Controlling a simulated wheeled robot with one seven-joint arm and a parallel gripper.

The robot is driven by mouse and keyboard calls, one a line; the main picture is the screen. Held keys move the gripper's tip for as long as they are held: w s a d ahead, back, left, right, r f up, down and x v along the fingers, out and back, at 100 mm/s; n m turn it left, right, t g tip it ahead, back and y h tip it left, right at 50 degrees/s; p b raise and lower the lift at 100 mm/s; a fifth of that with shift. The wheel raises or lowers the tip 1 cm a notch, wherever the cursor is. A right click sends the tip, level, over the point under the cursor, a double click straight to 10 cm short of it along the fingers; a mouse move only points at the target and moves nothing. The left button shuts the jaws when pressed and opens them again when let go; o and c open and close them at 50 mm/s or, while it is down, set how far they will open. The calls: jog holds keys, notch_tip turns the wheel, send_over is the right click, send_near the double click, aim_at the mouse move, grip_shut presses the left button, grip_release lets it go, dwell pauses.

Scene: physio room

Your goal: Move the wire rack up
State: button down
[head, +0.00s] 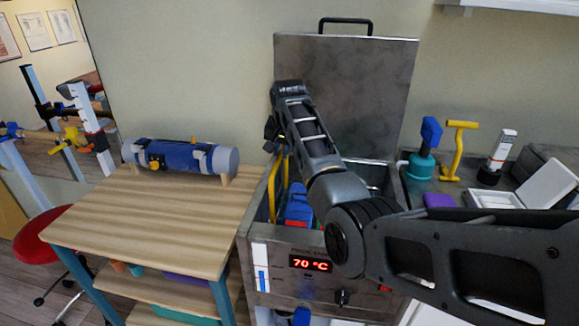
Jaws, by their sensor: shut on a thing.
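The wire rack (273,188) shows as yellow wire rising at the left side of the open steel tank (322,292). Blue packs (298,206) are at the rack, inside the tank opening. My gripper (272,146) is at the top of the yellow wire, shut on it. The fingertips are small and dark, and my arm hides much of the tank opening and the rack's right part. The tank's display reads 70 °C.
The tank's lid (350,95) stands upright behind the opening. A wooden trolley (160,215) at left bears a blue roll (185,158), with bare space in front. A counter at right holds a teal-based tool (421,166), a yellow-handled tool (456,152) and a white box (545,186).

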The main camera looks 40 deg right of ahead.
jog(key=shift+r+p, duration=0.8)
jog(key=shift+r, duration=1.85)
jog(key=shift+w+d, duration=0.1)
jog(key=c, duration=1.4)
grip_release()
jog(key=shift+r, duration=0.15)
jog(key=o, duration=0.3)
jog(key=shift+f, duration=0.2)
jog(key=b+v, duration=0.1)
jog(key=v, duration=0.7)
jog(key=shift+f, duration=0.1)
